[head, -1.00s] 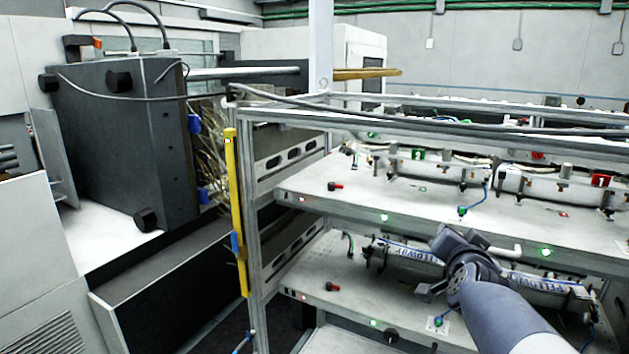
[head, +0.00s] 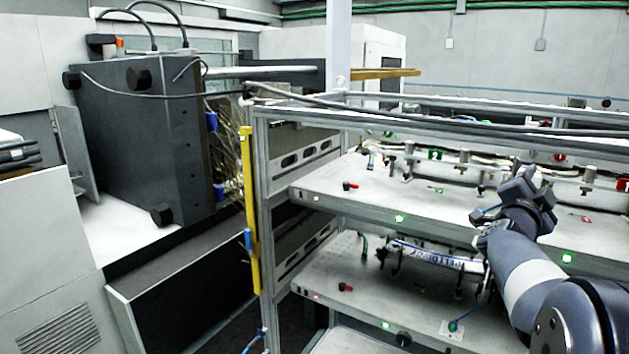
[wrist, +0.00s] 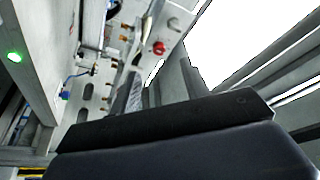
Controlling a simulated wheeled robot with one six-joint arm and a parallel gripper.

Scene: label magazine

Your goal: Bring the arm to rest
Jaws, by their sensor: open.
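My gripper (head: 522,184) is at the right of the head view, in front of the upper shelf (head: 335,188) of the metal rack. It points up and its jaws are open, with nothing seen between them. My grey arm reaches up to it from the lower right corner. In the wrist view, a dark gripper part (wrist: 165,122) fills the lower middle, and the rack's frame and shelf fittings show behind it. The wrist view looks sharply tilted.
The lower shelf (head: 345,272) holds a lettered white magazine (head: 428,253), partly behind my arm. A yellow bar (head: 250,210) stands at the rack's left post. A large dark box machine (head: 135,140) stands at the left. A black cable (head: 400,112) runs along the rack top.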

